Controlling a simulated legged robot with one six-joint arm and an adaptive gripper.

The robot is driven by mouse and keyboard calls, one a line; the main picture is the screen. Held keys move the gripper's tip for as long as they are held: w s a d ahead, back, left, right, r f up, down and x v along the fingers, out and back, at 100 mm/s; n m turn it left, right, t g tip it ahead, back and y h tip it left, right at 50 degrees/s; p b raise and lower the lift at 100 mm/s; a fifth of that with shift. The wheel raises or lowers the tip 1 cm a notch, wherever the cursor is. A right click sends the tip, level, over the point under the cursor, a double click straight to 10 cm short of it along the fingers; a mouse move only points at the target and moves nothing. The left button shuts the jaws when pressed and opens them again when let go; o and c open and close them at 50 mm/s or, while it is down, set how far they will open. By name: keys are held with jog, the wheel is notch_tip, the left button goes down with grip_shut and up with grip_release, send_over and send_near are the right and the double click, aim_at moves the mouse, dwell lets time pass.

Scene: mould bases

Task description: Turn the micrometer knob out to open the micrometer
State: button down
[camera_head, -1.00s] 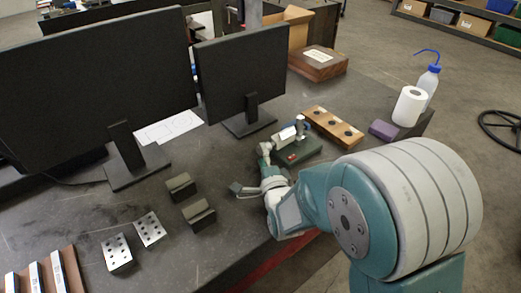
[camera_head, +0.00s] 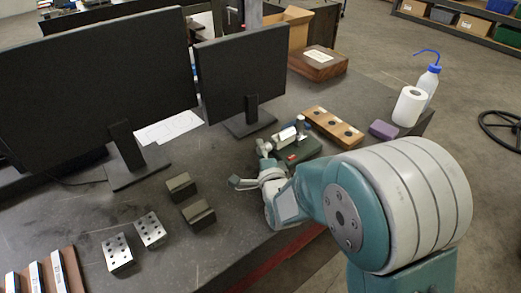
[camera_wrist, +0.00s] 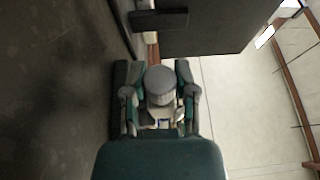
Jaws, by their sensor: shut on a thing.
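The micrometer (camera_head: 287,134) is silver with some blue and is held on a dark green stand (camera_head: 305,153) on the bench. My gripper (camera_head: 267,147) is at the micrometer's left end, partly hidden by my own wrist in the head view. In the wrist view, a grey cylindrical knob (camera_wrist: 160,84) sits between the two fingers of my gripper (camera_wrist: 159,100). The fingers are closed around its sides. The micrometer's measuring faces and gap are too small to make out.
A wooden block with dark holes (camera_head: 333,128) lies just right of the stand. Two dark blocks (camera_head: 190,200) and two drilled metal blocks (camera_head: 133,243) lie to the left. Two monitors (camera_head: 240,70) stand behind. A purple block (camera_head: 383,129) and paper roll (camera_head: 409,106) are at the right.

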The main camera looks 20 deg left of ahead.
jog(key=shift+f, duration=0.1)
jog(key=n+g+h, duration=0.1)
jog(key=g+h, duration=0.1)
jog(key=shift+n+g+h, duration=0.3)
jog(key=shift+g+h, duration=0.1)
jog(key=shift+f+g+h, duration=0.1)
jog(key=shift+g+h, duration=0.4)
jog(key=shift+h, duration=0.1)
jog(key=shift+s+f+n+g+h, duration=0.1)
jog(key=shift+n+g+h, duration=0.35)
jog(key=shift+h, duration=0.25)
jog(key=shift+c, duration=2)
grip_release()
jog(key=shift+r, duration=0.2)
jog(key=shift+d+r, duration=0.1)
jog(key=v, duration=1.1)
jog(key=shift+s, duration=0.2)
